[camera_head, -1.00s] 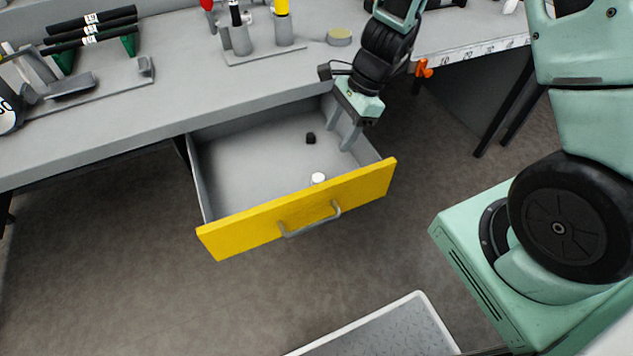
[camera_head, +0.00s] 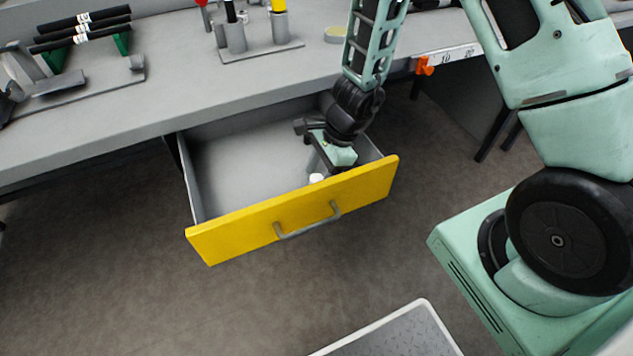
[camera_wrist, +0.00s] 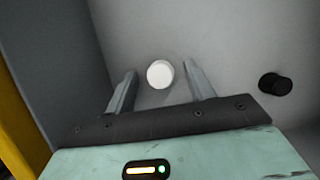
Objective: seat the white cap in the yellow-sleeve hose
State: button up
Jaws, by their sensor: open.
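The white cap (camera_wrist: 160,74) lies on the floor of the open drawer and also shows in the head view (camera_head: 316,178), close to the yellow drawer front. My gripper (camera_wrist: 158,82) is open, with its two fingers pointing down into the drawer. In the wrist view the cap shows between and just past the fingertips, with a gap on each side. In the head view my gripper (camera_head: 318,166) is over the front right part of the drawer. The yellow-sleeve hose (camera_head: 279,6) stands upright in a holder on the bench, its top cut off.
The drawer front (camera_head: 290,212) is yellow with a grey handle. A black cap (camera_wrist: 275,84) lies in the drawer right of my gripper in the wrist view. Black-sleeve and red-sleeve hoses stand beside the yellow one. An orange clamp (camera_head: 424,66) is at the bench edge.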

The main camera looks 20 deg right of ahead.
jog(key=c, duration=1)
jog(key=shift+c, duration=0.2)
